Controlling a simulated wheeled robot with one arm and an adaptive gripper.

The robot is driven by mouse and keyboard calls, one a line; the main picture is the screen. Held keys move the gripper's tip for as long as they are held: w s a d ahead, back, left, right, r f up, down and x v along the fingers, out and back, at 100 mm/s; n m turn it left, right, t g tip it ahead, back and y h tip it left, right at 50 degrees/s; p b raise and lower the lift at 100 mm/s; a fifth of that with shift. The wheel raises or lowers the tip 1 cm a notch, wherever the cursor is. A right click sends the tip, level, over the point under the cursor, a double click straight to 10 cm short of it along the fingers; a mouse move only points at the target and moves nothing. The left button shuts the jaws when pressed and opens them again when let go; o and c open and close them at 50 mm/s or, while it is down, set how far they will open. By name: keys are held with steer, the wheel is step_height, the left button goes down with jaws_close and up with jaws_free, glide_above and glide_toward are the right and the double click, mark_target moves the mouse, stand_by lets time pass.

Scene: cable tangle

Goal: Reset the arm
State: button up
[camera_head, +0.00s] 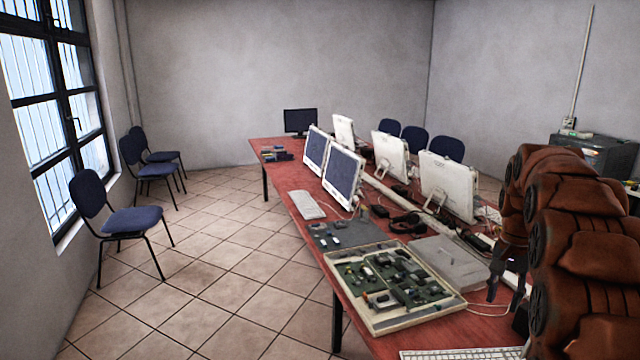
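My arm shows at the right edge as bulky brown links, folded over the near right part of the red table (287,190). My gripper (505,294) hangs below the arm, low over the table. Its two dark fingers point down and look apart, with nothing visible between them. Part of the gripper and the table behind it is hidden by the arm.
A tray of circuit boards (395,287) lies near the gripper, with a grey flat box (447,262) and headphones (408,223) beyond. A white monitor (448,186) stands behind. Cables run along the table. Blue chairs (132,219) stand left; floor between is clear.

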steer(key=s+a+n, duration=0.7)
steer(key=s+a, duration=1.3)
steer(key=s, duration=0.3)
steer(key=s+a+f+n, duration=0.1)
steer(key=s+f, duration=0.1)
steer(key=s, duration=0.4)
steer(key=s+a+f+n+g, duration=0.1)
steer(key=s+a+f, duration=0.1)
steer(key=s, duration=0.3)
steer(key=shift+s+f+n, duration=0.4)
steer(key=shift+f, duration=0.2)
